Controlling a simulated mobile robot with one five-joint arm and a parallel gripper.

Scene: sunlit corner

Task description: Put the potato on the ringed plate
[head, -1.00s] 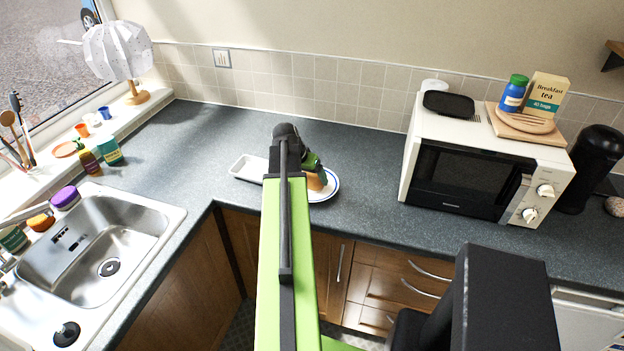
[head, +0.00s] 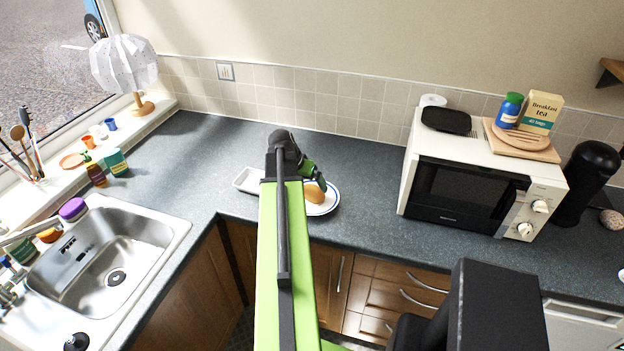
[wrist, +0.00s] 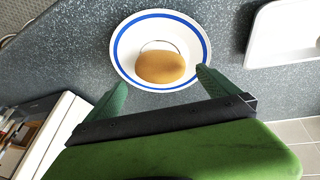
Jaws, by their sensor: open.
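The potato (wrist: 160,66) is brown and oval. It lies on the white plate with a blue ring (wrist: 127,52), inside the rim and slightly toward my side in the wrist view. In the head view the potato (head: 314,194) shows on the right part of the plate (head: 331,203), whose left part is hidden by my arm. My gripper (wrist: 157,84) is open, with its green fingers apart and nothing between them. The fingertips are near the plate's near edge. In the head view my gripper (head: 318,180) is just above the potato and partly hidden.
A white tray (head: 246,180) lies left of the plate, and also shows in the wrist view (wrist: 262,40). The microwave (head: 470,185) stands to the right, the sink (head: 110,265) to the left. The worktop (head: 365,170) between plate and microwave is clear.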

